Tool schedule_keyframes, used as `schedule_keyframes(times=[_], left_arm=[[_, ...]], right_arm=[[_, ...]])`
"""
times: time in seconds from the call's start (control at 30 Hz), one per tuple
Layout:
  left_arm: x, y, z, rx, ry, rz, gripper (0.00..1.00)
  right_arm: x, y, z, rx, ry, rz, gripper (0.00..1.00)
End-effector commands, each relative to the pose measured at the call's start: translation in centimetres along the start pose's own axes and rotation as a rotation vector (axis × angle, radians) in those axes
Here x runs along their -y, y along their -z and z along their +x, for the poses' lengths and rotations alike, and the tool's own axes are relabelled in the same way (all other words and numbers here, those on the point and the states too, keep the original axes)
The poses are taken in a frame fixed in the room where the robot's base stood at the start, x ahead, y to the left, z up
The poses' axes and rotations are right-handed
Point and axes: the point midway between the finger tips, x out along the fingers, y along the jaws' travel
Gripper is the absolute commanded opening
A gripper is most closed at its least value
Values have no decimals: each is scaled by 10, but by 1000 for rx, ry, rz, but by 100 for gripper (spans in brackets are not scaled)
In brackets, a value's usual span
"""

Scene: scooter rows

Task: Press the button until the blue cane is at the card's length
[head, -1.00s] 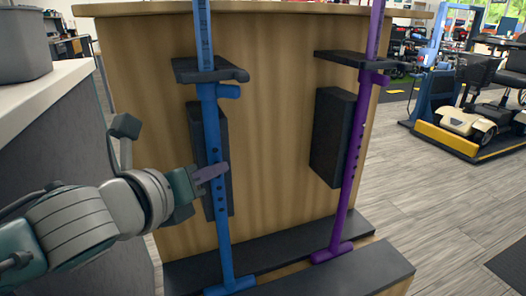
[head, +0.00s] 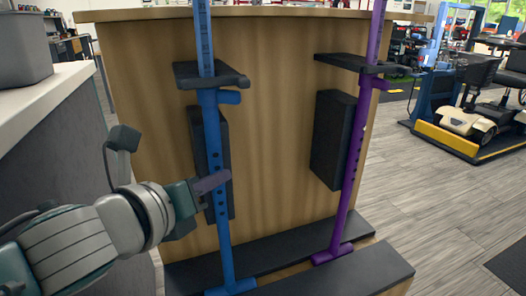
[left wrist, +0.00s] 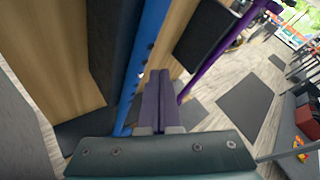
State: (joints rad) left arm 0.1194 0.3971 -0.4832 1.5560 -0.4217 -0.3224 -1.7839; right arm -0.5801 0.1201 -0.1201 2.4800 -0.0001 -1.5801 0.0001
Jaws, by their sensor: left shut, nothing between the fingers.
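The blue cane (head: 215,145) stands upright against a wooden panel, with a row of dark holes down its shaft and a short blue peg (head: 229,97) near its upper part. It also shows in the left wrist view (left wrist: 147,35). My left gripper (head: 229,176) is shut and empty, its purple fingertips at the cane's shaft near the holes. In the left wrist view my fingers (left wrist: 158,74) lie just right of the shaft; I cannot tell if they touch it. The button is not clearly visible. No readable card shows. My right gripper is not in view.
A purple cane (head: 352,160) stands to the right, also seen in the left wrist view (left wrist: 225,45). Black shelves (head: 350,62) and blocks (head: 334,140) project from the wooden panel (head: 268,130). A scooter (head: 475,115) is at far right. Grey floor right of the panel is open.

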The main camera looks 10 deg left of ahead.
Motion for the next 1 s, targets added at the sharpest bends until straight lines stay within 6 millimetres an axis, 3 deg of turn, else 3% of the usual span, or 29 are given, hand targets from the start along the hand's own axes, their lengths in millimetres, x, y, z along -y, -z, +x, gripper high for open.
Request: schedule_keyframes(times=[0.5,1.0], left_arm=[[24,23,-32,-2,0,-2,0],[25,25,-34,-1,0,0,0]], right_arm=[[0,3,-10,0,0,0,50],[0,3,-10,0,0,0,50]])
